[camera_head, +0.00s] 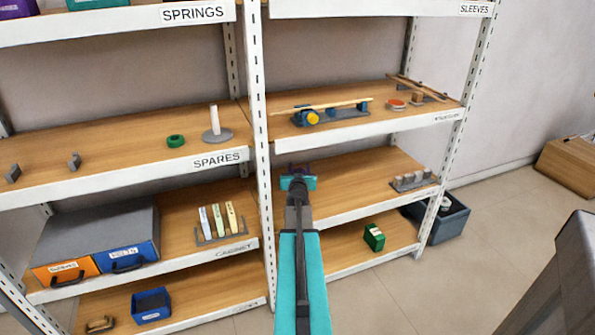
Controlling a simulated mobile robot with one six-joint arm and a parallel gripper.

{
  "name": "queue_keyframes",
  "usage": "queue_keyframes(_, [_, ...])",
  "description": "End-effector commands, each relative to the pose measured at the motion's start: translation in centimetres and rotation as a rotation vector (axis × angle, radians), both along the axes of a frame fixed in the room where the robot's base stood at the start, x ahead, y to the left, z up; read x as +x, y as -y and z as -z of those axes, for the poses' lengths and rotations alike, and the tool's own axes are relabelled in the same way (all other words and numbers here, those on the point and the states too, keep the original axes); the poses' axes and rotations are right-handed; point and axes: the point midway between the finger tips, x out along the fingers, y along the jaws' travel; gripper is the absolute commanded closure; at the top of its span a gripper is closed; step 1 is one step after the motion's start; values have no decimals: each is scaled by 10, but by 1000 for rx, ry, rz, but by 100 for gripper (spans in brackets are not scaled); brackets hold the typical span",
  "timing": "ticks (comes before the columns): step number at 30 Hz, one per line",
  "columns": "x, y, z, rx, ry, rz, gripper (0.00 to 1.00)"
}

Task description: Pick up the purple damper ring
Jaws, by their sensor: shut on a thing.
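My arm reaches up from the bottom middle, with my gripper (298,177) in front of the right bay's middle-lower shelf (352,170). The gripper is seen from behind and is shut on a small dark purple thing, the purple damper ring (296,169). Only a little of the ring shows past the gripper; its hole and lower part are hidden. I cannot tell whether the ring touches the shelf.
A white upright post (258,120) stands close to the left of my gripper. A grey block with several pegs (413,180) is at that shelf's right end. A shelf with a blue and yellow device (312,117) is above. A green box (374,237) is below.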

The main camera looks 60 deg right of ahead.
Motion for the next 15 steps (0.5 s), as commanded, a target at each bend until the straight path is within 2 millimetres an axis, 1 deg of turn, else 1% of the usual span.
queue_keyframes(1, [-3, -1, 3, 0, 0, 1, 79])
queue_keyframes(5, [-8, -2, 3, -1, 1, 0, 79])
queue_keyframes(15, [-28, -6, 4, -1, -1, 1, 79])
